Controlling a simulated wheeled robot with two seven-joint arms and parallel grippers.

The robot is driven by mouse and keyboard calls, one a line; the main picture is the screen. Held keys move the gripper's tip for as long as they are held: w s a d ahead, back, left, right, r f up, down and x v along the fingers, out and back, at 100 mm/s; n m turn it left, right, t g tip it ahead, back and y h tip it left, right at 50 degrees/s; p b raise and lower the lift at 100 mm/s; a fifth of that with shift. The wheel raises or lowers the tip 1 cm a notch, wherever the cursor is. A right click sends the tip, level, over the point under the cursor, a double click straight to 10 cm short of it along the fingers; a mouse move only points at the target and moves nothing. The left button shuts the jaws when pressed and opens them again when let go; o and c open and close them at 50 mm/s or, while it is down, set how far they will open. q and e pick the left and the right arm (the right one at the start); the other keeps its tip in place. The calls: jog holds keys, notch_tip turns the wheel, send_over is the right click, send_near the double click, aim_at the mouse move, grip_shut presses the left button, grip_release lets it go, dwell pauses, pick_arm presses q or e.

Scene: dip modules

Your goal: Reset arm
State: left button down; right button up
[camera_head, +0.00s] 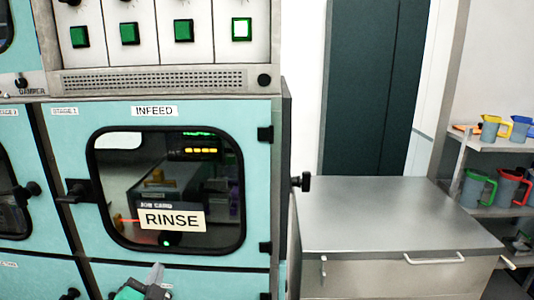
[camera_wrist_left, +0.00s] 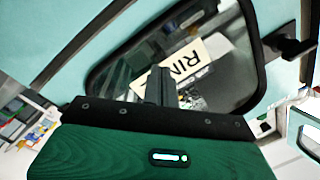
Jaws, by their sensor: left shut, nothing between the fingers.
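My left gripper (camera_head: 155,277) is at the bottom of the head view, in front of the lower part of the infeed door (camera_head: 90,190). Its fingers are together with nothing between them. In the left wrist view the shut fingers (camera_wrist_left: 160,88) point at the door window, where an upside-down RINSE card (camera_wrist_left: 195,65) shows. In the head view the RINSE card (camera_head: 172,220) reads upright on the window. The infeed door looks closed. My right gripper is not in view.
A row of green buttons (camera_head: 128,33) is above the door, the rightmost one lit. A bare metal cabinet (camera_head: 395,215) stands to the right. Shelves with coloured jugs (camera_head: 478,188) are at the far right. A door handle (camera_head: 80,190) sticks out on the left.

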pick_arm(q)
jog(key=s+f+n+g, duration=0.2)
jog(key=s+f+g, duration=0.2)
jog(key=s+f, duration=0.4)
jog(key=s+f+n+g, duration=0.2)
jog(key=s+f+g, duration=0.35)
jog(key=f, duration=0.45)
jog(key=s+d+f+n+g+h, duration=0.1)
jog(key=s+f+g, duration=0.25)
jog(key=s, duration=0.45)
jog(key=s+f+n+g+h, duration=0.15)
jog(key=s+f, duration=0.25)
jog(key=s, duration=0.4)
notch_tip(320, 180, down, 32)
jog(key=g, duration=0.2)
jog(key=s+a+f+m, duration=0.1)
jog(key=s+a+f, duration=0.2)
jog(key=s+f, duration=1.5)
jog(key=shift+s+f+g+y, duration=0.35)
jog(key=shift+s+f+y, duration=0.05)
jog(key=shift+s+y, duration=0.05)
